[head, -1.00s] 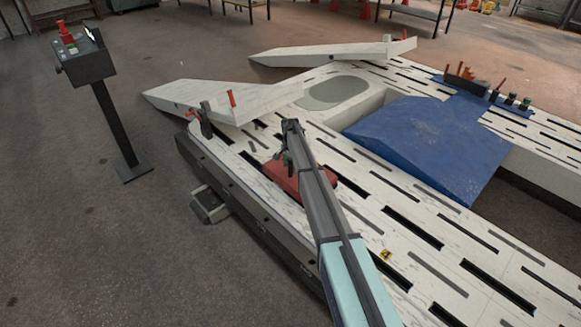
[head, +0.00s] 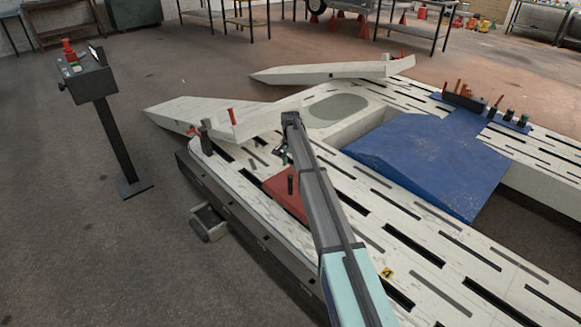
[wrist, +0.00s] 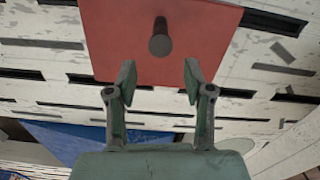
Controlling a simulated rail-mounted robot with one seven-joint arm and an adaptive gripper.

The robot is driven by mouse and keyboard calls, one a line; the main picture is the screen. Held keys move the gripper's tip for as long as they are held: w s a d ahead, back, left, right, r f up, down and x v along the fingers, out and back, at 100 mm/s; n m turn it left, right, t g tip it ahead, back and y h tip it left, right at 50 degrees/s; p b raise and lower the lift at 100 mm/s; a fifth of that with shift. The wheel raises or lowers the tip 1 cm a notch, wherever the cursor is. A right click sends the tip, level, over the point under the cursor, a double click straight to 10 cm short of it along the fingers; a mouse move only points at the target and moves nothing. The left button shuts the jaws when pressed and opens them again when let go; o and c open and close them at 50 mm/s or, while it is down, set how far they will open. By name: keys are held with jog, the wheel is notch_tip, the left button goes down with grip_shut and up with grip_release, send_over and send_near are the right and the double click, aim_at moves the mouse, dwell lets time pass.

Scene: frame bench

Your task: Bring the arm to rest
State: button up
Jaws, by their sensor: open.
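My gripper (wrist: 160,80) is open, with its two green-grey fingers apart and nothing between them. In the head view my gripper (head: 283,153) is small and partly hidden by my arm, above the frame bench (head: 400,205). A flat red plate (wrist: 115,35) lies on the bench; in the head view the red plate (head: 281,184) is beside and partly behind my arm. A dark upright peg (wrist: 160,40) stands on the plate, ahead of the fingertips and apart from them. It also shows in the head view as a short dark peg (head: 290,184).
A tool rack (head: 485,108) sits at the back right. A control stand (head: 115,130) stands on the floor at the left. White ramps (head: 195,113) extend from the bench's far end.

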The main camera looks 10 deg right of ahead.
dwell(0.3)
jog(key=shift+w+n, duration=0.1)
jog(key=shift+n, duration=0.6)
jog(key=s+d+f+n+g, duration=0.1)
jog(key=s+f+n, duration=0.1)
jog(key=s+f, duration=0.8)
jog(key=s+f+n+p, duration=0.15)
jog(key=s+f, duration=0.25)
jog(key=s, duration=1.2)
jog(key=s+d+f+n+g, duration=0.1)
jog(key=s+f+n, duration=0.2)
jog(key=s+f, duration=0.7)
jog(key=s+n+g+p, duration=0.1)
jog(key=s+g, duration=0.3)
jog(key=s, duration=4.1)
jog(key=shift+s+d+g+p, duration=0.25)
jog(key=shift+g+p, duration=0.15)
jog(key=shift+p, duration=0.25)
